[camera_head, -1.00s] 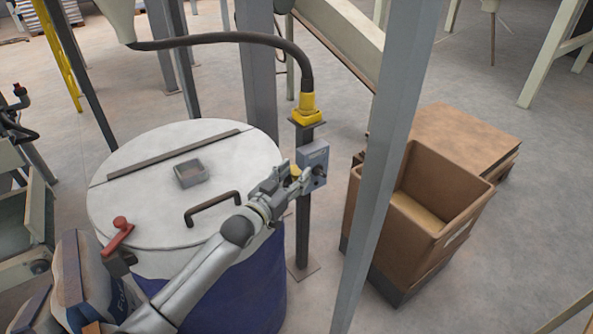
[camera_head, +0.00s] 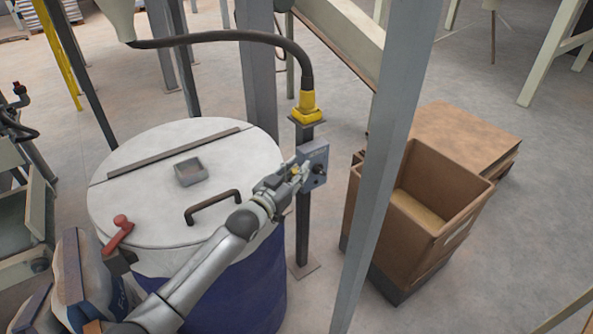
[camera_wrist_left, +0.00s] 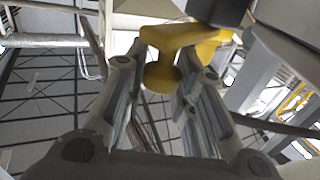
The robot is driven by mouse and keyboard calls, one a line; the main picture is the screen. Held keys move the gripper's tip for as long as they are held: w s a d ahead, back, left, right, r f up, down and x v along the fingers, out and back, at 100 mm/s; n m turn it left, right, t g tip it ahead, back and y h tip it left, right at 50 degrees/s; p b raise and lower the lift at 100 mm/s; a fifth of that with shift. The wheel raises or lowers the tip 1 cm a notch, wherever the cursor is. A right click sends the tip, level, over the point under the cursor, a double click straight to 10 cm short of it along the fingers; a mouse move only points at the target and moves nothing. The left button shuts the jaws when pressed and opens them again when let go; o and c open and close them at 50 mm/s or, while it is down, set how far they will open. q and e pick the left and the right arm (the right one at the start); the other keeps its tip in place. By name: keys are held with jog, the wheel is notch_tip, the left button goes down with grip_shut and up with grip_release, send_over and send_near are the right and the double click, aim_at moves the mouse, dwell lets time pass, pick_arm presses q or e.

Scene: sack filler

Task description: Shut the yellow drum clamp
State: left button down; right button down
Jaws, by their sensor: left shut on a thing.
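A yellow part with a flat arm and a round knob (camera_wrist_left: 162,76), taken as the clamp's handle, sits between my left gripper's fingers in the left wrist view. In the head view only a small bit of yellow shows at my left gripper (camera_head: 297,174), which is shut on it beside the drum's right rim. A grey box (camera_head: 315,160) on a dark post is right behind the fingertips. The blue drum (camera_head: 250,290) has a pale lid (camera_head: 150,205). The rest of the clamp is hidden by the gripper. My right gripper is not in view.
A red-handled lever (camera_head: 122,226) sits at the lid's front left, and a dark handle (camera_head: 212,205) on the lid. A yellow hose fitting (camera_head: 306,108) tops the post. A grey upright (camera_head: 385,160) and a brown bin (camera_head: 425,205) stand to the right.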

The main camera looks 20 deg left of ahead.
pick_arm(q)
jog(key=shift+a+r+m+h+b, duration=0.1)
jog(key=shift+m+h+b, duration=0.3)
jog(key=shift+h, duration=0.1)
jog(key=shift+s+a+m+g+h+b, duration=0.1)
jog(key=shift+a+m+g+h+b, duration=0.15)
jog(key=shift+m+g+h+b, duration=0.35)
jog(key=c, duration=1.2)
grip_release()
jog(key=shift+o, duration=0.2)
jog(key=shift+a, duration=0.1)
jog(key=shift+s, duration=0.15)
jog(key=v, duration=1.1)
jog(key=shift+s+a+f, duration=0.15)
jog(key=shift+s+f, duration=0.1)
jog(key=shift+s, duration=0.15)
